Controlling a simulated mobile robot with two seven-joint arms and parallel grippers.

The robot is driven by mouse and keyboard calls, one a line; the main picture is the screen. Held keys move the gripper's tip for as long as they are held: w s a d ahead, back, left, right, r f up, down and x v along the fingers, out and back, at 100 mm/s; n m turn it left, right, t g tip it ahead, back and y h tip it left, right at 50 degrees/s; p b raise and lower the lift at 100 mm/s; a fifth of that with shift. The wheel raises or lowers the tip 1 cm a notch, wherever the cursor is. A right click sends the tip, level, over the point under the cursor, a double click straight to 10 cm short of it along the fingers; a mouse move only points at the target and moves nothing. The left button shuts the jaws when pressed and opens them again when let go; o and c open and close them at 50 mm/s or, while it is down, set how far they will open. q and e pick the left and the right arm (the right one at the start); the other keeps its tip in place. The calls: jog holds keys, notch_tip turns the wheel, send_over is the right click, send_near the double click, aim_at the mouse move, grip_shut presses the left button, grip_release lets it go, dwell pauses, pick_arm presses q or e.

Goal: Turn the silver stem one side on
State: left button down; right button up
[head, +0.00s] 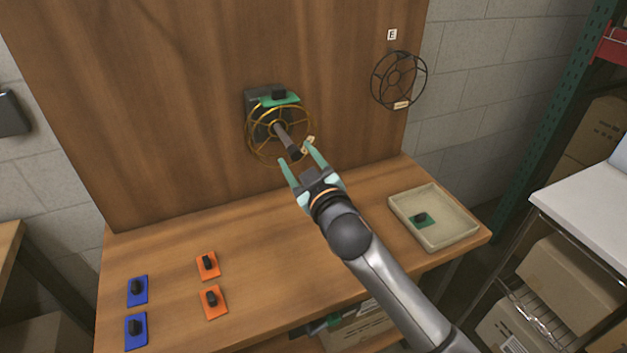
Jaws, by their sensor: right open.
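The silver stem (283,133) sticks out from the wooden back board, through the middle of a brass-coloured spoked ring (252,140). It is grey with a darker, thicker outer end. A dark mount (255,95) sits behind the ring on the board. A green plate with a black knob (279,97) is at its top. My left gripper is not in view.
A black wire ring (399,80) hangs at the board's right under an "E" label (392,34). A beige tray (455,210) on the bench holds a green plate with a black knob (420,219). Blue plates (137,291) and orange plates (208,264) lie front left. The bench middle is clear.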

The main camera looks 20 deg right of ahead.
jog(key=s+b, duration=0.1)
jog(key=s, duration=0.9)
jog(key=shift+s+d, duration=0.15)
jog(key=shift+s, duration=0.05)
jog(key=s+d+f+m+g+h, duration=0.1)
jog(key=s+d+f+g, duration=0.1)
jog(key=s+f+g, duration=0.45)
jog(key=s+d+f+m+g, duration=0.1)
jog(key=s+f+m, duration=0.15)
jog(key=f, duration=0.65)
jog(key=s+f+g, duration=0.7)
jog(key=s+f, duration=0.2)
jog(key=s, duration=0.6)
jog(key=w+a+f+t+y, duration=0.1)
jog(key=w+a+f+t, duration=0.1)
jog(key=f, duration=0.3)
jog(key=w+a+f+t+y, duration=0.1)
jog(key=w+a+f+t, duration=0.1)
jog(key=f+t, duration=0.2)
jog(key=shift+a+f+y, duration=0.3)
jog(key=shift+f+y, duration=0.1)
jog(key=shift+f, duration=0.55)
